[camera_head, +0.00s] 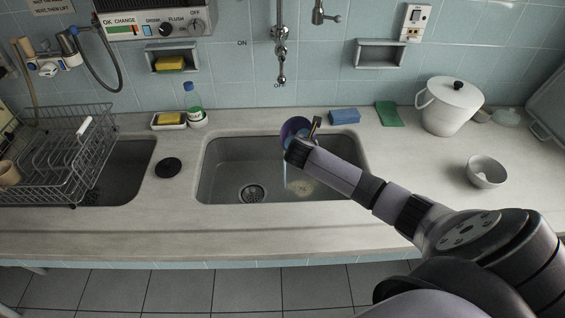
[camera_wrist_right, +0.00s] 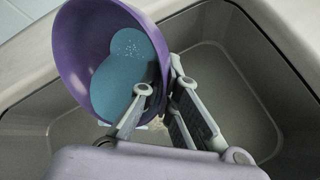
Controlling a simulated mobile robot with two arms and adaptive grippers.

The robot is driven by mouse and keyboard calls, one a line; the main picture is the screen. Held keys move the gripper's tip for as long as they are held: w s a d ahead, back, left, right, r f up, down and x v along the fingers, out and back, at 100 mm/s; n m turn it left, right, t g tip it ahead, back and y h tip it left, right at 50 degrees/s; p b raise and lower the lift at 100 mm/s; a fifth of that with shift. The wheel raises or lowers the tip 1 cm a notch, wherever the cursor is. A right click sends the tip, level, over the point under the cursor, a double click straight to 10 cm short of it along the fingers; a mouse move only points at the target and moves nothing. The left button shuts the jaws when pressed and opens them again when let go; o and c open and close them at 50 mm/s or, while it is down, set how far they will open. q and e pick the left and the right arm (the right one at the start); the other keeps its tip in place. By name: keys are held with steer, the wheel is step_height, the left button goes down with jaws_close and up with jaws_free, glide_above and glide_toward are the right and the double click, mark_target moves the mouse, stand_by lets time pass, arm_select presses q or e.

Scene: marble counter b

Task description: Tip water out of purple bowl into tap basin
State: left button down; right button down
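The purple bowl (camera_head: 289,128) is steeply tilted above the back right part of the tap basin (camera_head: 225,150). A thin stream of water (camera_head: 285,172) falls from it into the basin, with a pale wet patch on the basin floor. My right gripper (camera_head: 312,130) is at the bowl's right side. In the right wrist view, its fingers close on the rim of the purple bowl (camera_wrist_right: 78,50), one inside and one outside. Blue water (camera_wrist_right: 125,75) still shows in the bowl. The basin wall (camera_wrist_right: 245,60) shows behind the fingers. My left gripper is out of view.
The tap (camera_head: 281,60) hangs above the basin. A dish rack (camera_head: 60,155) stands at the left sink. A blue sponge (camera_head: 344,117), green cloth (camera_head: 389,114), white lidded pot (camera_head: 450,105) and white bowl (camera_head: 486,172) are to the right. A soap bottle (camera_head: 193,103) stands behind left.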

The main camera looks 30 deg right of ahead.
steer(key=shift+a+r+t+h+b, duration=0.3)
steer(key=shift+h+b, duration=0.5)
steer(key=shift+b, duration=1)
steer(key=shift+r+b, duration=0.15)
steer(key=shift+b, duration=0.2)
steer(key=shift+n+h+b, duration=0.3)
steer(key=shift+b, duration=0.05)
steer(key=shift+r+t+b, duration=0.1)
steer(key=shift+t+b, duration=0.2)
steer(key=shift+b, duration=0.05)
steer(key=shift+r+h+b, duration=0.1)
steer(key=shift+h+b, duration=0.2)
steer(key=shift+b, duration=0.05)
steer(key=shift+s+a+r+n+t+h+b, duration=0.15)
steer(key=shift+a+r+n+t+h+b, duration=0.5)
steer(key=shift+b, duration=2.05)
steer(key=shift+d+f+m+h, duration=0.15)
steer(key=shift+m+h, duration=0.1)
steer(key=shift+s+a+h, duration=0.15)
steer(key=shift+a+h, duration=0.25)
steer(key=shift+a, duration=0.05)
